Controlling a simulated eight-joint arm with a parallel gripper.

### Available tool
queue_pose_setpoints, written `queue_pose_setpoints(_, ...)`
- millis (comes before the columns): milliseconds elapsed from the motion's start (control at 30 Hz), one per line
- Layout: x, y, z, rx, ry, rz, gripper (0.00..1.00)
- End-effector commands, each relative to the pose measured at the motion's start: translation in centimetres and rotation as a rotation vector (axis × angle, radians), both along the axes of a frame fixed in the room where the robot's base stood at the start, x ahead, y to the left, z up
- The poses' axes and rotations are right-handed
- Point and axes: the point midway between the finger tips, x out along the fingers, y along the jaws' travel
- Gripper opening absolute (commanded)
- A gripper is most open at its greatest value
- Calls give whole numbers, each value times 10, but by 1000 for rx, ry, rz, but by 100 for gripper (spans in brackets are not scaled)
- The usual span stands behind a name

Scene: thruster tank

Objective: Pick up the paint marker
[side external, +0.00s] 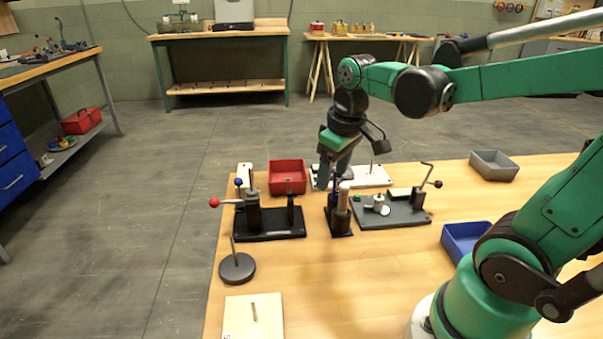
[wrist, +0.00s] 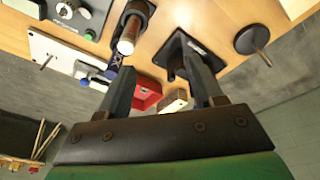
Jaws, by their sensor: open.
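A pale-topped cylinder (side external: 345,191), which may be the paint marker, stands upright in a small black stand (side external: 341,224) near the table's middle. A dark blue upright piece (side external: 336,183) shows beside it. In the wrist view the cylinder (wrist: 129,36) shows its light end and brown side, with a blue piece (wrist: 117,60) next to it. I cannot tell for certain which is the marker. My gripper (side external: 329,181) is open, pointing down just behind the stand in the side view. In the wrist view nothing is between its fingers (wrist: 157,60).
A black fixture with a red-knobbed lever (side external: 268,224) stands left of the stand; a grey fixture plate (side external: 392,212) lies right. A red bin (side external: 287,177) and white board (side external: 368,177) are behind. A round base with a rod (side external: 237,267) is front left. The front middle table is clear.

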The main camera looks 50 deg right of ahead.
Motion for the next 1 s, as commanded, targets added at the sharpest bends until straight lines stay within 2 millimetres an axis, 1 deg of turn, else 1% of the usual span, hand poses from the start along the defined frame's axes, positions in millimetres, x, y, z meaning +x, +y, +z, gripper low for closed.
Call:
queue_pose_setpoints(33, 1, -13, -1, 10, 54, -8, 60)
queue_pose_setpoints(100, 0, -25, -4, 26, 117, -8, 60)
queue_pose_setpoints(200, -2, -35, -6, 47, 173, -3, 60)
queue_pose_setpoints(267, -3, -38, -8, 53, 190, -1, 60)
queue_pose_setpoints(367, -3, -39, -14, 57, 199, 1, 60)
queue_pose_setpoints(700, -3, -39, -53, 56, 195, 1, 60)
queue_pose_setpoints(833, -3, -38, -61, 56, 195, 1, 60)
queue_pose_setpoints(1000, -3, -38, -63, 56, 195, 1, 60)
